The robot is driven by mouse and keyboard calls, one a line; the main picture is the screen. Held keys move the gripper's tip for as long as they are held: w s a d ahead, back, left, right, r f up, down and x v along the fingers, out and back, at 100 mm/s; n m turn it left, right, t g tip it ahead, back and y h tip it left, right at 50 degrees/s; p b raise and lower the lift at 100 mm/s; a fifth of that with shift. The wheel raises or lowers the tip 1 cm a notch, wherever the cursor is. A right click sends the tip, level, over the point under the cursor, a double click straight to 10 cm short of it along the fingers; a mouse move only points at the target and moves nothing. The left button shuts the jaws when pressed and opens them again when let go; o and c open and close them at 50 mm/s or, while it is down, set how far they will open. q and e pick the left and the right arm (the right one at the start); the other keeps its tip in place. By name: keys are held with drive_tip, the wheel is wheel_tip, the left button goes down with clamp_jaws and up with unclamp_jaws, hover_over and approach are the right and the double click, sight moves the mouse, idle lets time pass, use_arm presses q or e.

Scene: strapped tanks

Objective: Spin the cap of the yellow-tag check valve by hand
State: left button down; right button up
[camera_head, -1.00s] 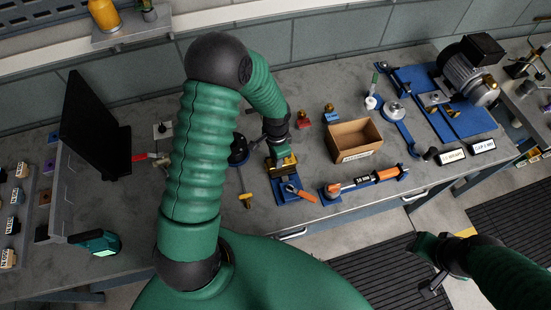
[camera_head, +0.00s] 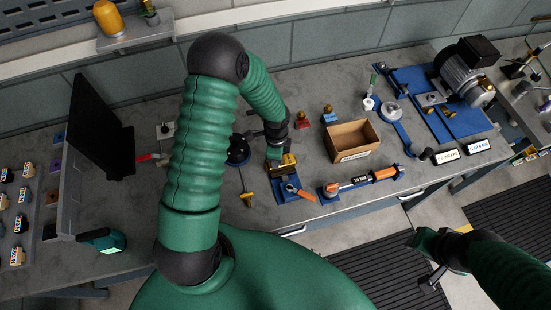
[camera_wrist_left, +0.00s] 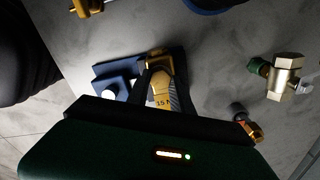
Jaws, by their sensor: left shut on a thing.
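My left gripper (camera_head: 275,155) reaches down from above to a brass fitting (camera_head: 286,164) on a blue stand (camera_head: 287,190) at the middle front of the bench. In the left wrist view, my left gripper's dark fingers (camera_wrist_left: 160,88) are shut on a yellow-brass part with a "15" marking (camera_wrist_left: 160,90). The blue stand (camera_wrist_left: 112,78) shows behind it.
An orange-handled tool (camera_head: 302,194) lies at the stand's front. An open cardboard box (camera_head: 353,154) and a long orange-ended tool (camera_head: 362,181) are to the right. Red (camera_head: 302,119) and blue-based (camera_head: 329,115) fittings stand behind. A metal valve (camera_wrist_left: 286,78) shows in the wrist view.

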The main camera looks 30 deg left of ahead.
use_arm(q)
drive_tip(key=shift+r+m+p, duration=0.15)
drive_tip(key=shift+m+p, duration=0.35)
drive_tip(key=shift+m, duration=0.2)
drive_tip(key=m+p, duration=0.1)
drive_tip(key=m, duration=0.1)
drive_tip(key=shift+m, duration=0.4)
drive_tip(key=shift+m+p, duration=0.3)
drive_tip(key=shift+m, duration=0.1)
drive_tip(key=c, duration=1)
unclamp_jaws()
drive_tip(key=shift+c, duration=0.2)
